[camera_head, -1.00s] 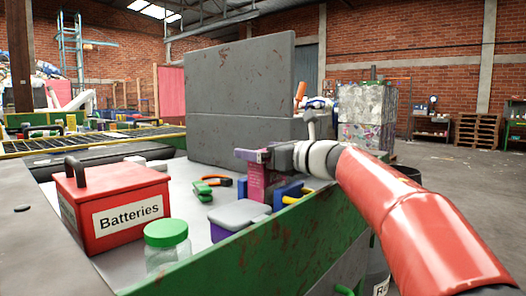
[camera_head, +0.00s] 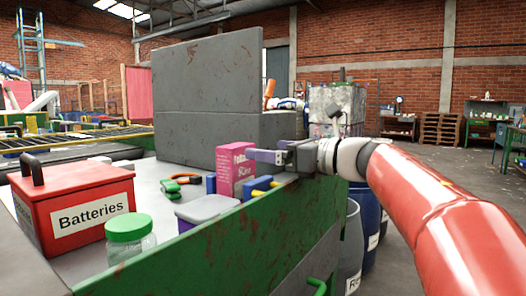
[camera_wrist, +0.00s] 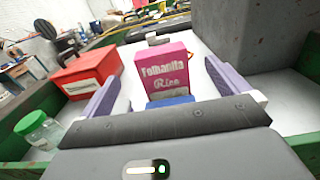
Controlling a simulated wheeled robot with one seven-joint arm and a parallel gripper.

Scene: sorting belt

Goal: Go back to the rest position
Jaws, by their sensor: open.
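My gripper (camera_head: 262,156) is at the right end of the sorting table, beside the pink rice box. Its two purple fingers are spread apart in the wrist view (camera_wrist: 166,68), with nothing gripped. The pink box (camera_head: 232,168) stands upright on the table, left of the fingertips in the head view. In the wrist view the pink box (camera_wrist: 165,75) shows ahead, framed between the fingers. A blue thing (camera_wrist: 170,102) lies in front of it, partly hidden by my gripper body.
A red Batteries box (camera_head: 80,205), a green-lidded jar (camera_head: 129,235), a grey-lidded purple tub (camera_head: 206,208) and orange-handled pliers (camera_head: 185,180) are on the table. A tall grey block (camera_head: 208,90) stands behind. The green table edge (camera_head: 235,240) runs below my arm; barrels (camera_head: 362,220) stand right.

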